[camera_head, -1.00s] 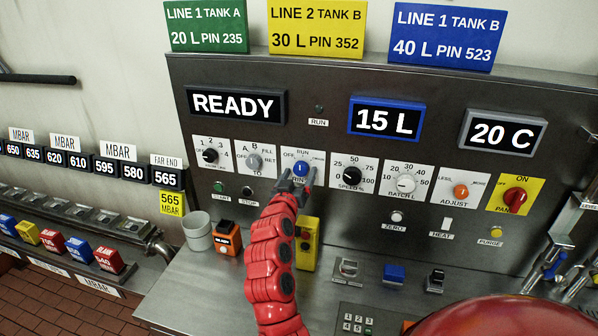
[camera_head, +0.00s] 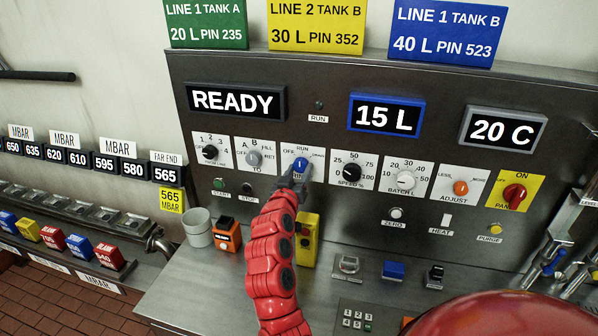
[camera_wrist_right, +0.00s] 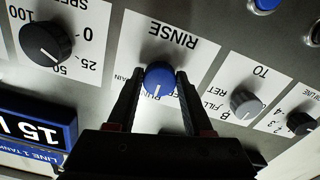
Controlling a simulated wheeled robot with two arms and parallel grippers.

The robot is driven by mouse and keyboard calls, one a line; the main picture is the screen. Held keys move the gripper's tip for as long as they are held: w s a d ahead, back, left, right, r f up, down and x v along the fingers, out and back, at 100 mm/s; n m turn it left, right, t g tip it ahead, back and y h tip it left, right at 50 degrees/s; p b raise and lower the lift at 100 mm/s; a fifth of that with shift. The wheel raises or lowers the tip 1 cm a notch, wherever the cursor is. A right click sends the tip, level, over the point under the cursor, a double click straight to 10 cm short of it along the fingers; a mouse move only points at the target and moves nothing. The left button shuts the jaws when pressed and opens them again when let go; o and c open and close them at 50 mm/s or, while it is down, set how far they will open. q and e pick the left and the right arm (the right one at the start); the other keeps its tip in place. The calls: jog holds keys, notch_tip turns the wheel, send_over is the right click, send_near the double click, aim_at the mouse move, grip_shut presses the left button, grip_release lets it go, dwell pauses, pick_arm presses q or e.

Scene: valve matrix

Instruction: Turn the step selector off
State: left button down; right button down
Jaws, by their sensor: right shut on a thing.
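The step selector is a blue knob (camera_head: 300,165) on a white plate marked OFF, RUN, DRAIN and RINSE. My right gripper (camera_head: 293,177) is shut on this knob from below. In the right wrist view, upside down, the two dark fingers (camera_wrist_right: 158,88) sit on either side of the blue knob (camera_wrist_right: 158,77). Its white pointer line points at RUN, with the OFF mark hidden there by a finger. The RINSE lettering is clear in the wrist view. My left gripper is not in view.
The selector sits between a grey knob (camera_head: 255,158) and the black speed knob (camera_head: 352,171). A READY display (camera_head: 236,102) and a 15 L display (camera_head: 386,116) are above. A yellow box (camera_head: 307,240) stands below, beside my right arm.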

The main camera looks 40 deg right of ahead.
jog(key=n, duration=0.5)
jog(key=shift+r, duration=0.1)
jog(key=n+p, duration=0.1)
jog(key=n, duration=0.3)
jog(key=shift+s+n, duration=0.1)
jog(key=shift+n, duration=0.3)
jog(key=shift+d, duration=0.1)
dwell(0.3)
jog(key=shift+c, duration=1.5)
grip_release()
